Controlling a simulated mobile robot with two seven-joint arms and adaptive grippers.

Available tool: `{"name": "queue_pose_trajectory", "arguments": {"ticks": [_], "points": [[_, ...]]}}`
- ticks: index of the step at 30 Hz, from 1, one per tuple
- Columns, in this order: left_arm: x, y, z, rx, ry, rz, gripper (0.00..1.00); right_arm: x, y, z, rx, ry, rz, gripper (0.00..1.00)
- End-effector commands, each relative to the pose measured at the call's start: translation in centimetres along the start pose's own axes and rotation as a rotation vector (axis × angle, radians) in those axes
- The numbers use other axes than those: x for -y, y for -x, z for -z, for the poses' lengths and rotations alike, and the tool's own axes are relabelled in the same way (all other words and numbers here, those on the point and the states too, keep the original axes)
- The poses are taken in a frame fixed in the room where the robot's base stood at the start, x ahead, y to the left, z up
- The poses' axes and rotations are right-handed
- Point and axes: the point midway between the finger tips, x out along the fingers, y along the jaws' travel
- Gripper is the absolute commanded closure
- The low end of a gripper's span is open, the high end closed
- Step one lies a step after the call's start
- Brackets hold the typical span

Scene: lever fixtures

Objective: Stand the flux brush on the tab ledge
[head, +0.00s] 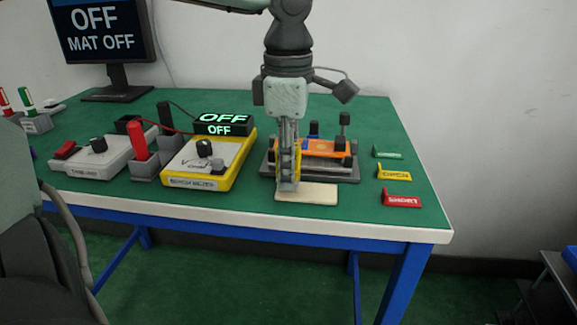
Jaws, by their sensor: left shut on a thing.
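My left gripper (288,183) points straight down at the front left of the lever fixture (352,174). It is shut on a slim upright thing, seemingly the flux brush; a narrow yellow strip (298,160) shows beside the fingers, and the rest is mostly hidden. The fingertips are just over the left end of a pale flat strip (318,194) in front of the fixture. I cannot tell whether this strip is the tab ledge, or whether the held thing touches it. The fixture has an orange plate (330,147) and an upright black-topped lever (344,120). My right gripper is not in view.
A yellow-edged meter box (235,173) stands left of the fixture, then a grey holder with a red handle (139,142) and a white box (92,160). Green (387,153), yellow (394,174) and red (402,198) tags lie at right. The right table corner is clear.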

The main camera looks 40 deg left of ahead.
Motion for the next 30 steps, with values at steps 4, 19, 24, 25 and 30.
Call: {"name": "queue_pose_trajectory", "arguments": {"ticks": [4,19,24,25,30], "points": [[0.0,-0.2,0.0,0.000,0.000,-0.001,1.00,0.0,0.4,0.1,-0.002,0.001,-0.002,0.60],[0.0,-0.1,0.0,0.000,0.000,0.000,0.60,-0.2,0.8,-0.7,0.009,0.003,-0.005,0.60],[-0.1,1.1,-0.1,0.002,0.000,-0.005,0.60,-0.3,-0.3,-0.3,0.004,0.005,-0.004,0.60],[-0.1,1.7,-0.1,0.002,0.000,-0.006,0.60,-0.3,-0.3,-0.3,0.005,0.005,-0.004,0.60],[-0.1,5.5,-0.1,0.001,0.001,-0.006,0.60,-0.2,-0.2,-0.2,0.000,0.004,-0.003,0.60]]}}
